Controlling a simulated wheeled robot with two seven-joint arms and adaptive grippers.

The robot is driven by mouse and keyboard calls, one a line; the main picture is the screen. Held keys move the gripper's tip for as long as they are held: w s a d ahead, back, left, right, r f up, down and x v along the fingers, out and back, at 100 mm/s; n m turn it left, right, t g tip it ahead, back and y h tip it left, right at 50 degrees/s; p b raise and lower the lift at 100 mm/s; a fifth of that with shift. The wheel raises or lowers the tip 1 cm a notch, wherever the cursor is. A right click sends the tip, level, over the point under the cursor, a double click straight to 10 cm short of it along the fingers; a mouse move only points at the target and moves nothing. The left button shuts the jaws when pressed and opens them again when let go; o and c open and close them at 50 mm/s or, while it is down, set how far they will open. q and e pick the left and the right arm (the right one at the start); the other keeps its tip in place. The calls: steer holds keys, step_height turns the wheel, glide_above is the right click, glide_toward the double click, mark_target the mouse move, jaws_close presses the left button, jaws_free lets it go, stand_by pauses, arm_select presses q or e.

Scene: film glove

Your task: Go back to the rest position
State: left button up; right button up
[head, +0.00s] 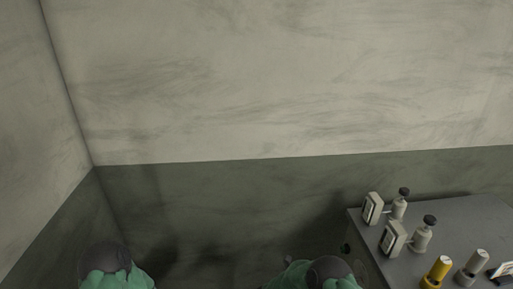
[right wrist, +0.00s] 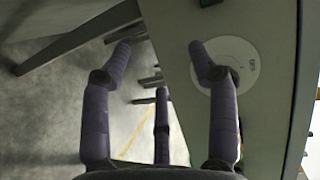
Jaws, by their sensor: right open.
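My right gripper (right wrist: 158,62) shows in the right wrist view with its purple-grey fingers spread apart. It is open and nothing is between the fingers. The right-hand finger overlaps a pale round disc on a grey-green panel in the picture; I cannot tell whether it touches. In the head view only green and dark parts of my two arms show at the bottom edge. Neither gripper is visible there, and my left gripper is out of sight.
A grey table (head: 472,210) stands at the lower right in the head view. It carries pale boxes (head: 394,238), pale bottles with dark caps (head: 422,240), a yellow bottle (head: 437,271) and a grey bottle (head: 473,267). A two-tone wall (head: 250,90) closes the back. The panel (right wrist: 262,120) is close to my right gripper.

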steer(key=s+a+f+n+y+p, duration=0.1)
steer(key=s+a+f+n+y, duration=0.15)
steer(key=f+n+y, duration=0.35)
steer(key=s+a+f+n+y, duration=0.25)
steer(key=f+n+y, duration=0.25)
steer(key=n, duration=0.4)
steer(key=s+a+n+g+y, duration=0.2)
steer(key=s+a+n, duration=0.1)
steer(key=s, duration=0.5)
steer(key=s+a+n+g+y+p, duration=0.1)
steer(key=s+n, duration=0.3)
steer(key=s, duration=0.4)
steer(key=s+a+n+g+y, duration=0.3)
steer(key=s+a+n+y, duration=0.1)
steer(key=s, duration=0.4)
steer(key=shift+a+r+n+g, duration=0.3)
steer(key=shift+r+g, duration=0.05)
steer(key=shift+g, duration=0.05)
steer(key=shift+c, duration=0.3)
